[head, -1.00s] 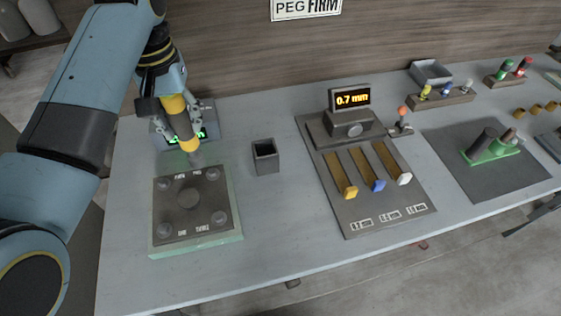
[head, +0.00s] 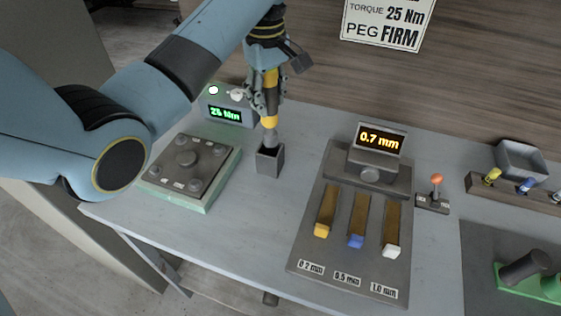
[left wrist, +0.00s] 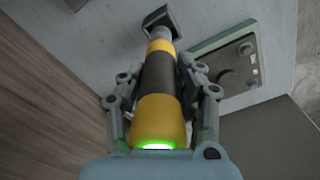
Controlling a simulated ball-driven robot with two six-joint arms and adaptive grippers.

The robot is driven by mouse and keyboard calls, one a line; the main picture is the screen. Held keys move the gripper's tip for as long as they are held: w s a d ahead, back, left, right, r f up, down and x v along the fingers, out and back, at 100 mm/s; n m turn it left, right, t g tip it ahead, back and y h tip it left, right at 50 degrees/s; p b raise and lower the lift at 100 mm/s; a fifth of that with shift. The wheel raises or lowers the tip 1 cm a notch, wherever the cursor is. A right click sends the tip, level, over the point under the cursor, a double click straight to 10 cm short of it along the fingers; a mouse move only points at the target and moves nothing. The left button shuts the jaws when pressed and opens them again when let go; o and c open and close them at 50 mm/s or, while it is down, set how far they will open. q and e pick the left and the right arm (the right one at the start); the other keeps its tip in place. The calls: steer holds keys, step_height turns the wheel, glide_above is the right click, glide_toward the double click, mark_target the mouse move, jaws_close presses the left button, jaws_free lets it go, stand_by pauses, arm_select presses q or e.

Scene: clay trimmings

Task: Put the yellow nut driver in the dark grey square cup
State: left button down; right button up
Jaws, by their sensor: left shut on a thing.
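The yellow nut driver (head: 269,86) has a yellow and dark grey body with a grey socket tip. My left gripper (head: 267,98) is shut on its body and holds it roughly upright, tip down. It also shows between the fingers in the left wrist view (left wrist: 158,85). The dark grey square cup (head: 269,161) stands on the bench under the driver. In the head view the driver's tip is at the cup's mouth; I cannot tell whether it is inside. The cup also shows beyond the tip in the left wrist view (left wrist: 157,16). My right gripper is not in view.
A green-edged plate with knobs (head: 187,167) lies left of the cup. A box with a green "25 Nm" display (head: 226,107) stands behind it. A panel with three sliders and a "0.7 mm" display (head: 380,139) is to the right. The bench in front of the cup is clear.

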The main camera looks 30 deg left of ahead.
mark_target(269, 132)
arm_select(q)
steer(key=f, duration=0.4)
steer(key=shift+a+f, duration=0.25)
steer(key=shift+f, duration=0.1)
steer(key=shift+d+f+p, duration=0.1)
steer(key=shift+f+p, duration=0.2)
steer(key=shift+f, duration=1.9)
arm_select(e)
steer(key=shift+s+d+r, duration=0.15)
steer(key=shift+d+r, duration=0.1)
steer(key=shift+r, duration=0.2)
arm_select(q)
steer(key=shift+f, duration=0.15)
steer(key=c, duration=0.9)
jaws_free()
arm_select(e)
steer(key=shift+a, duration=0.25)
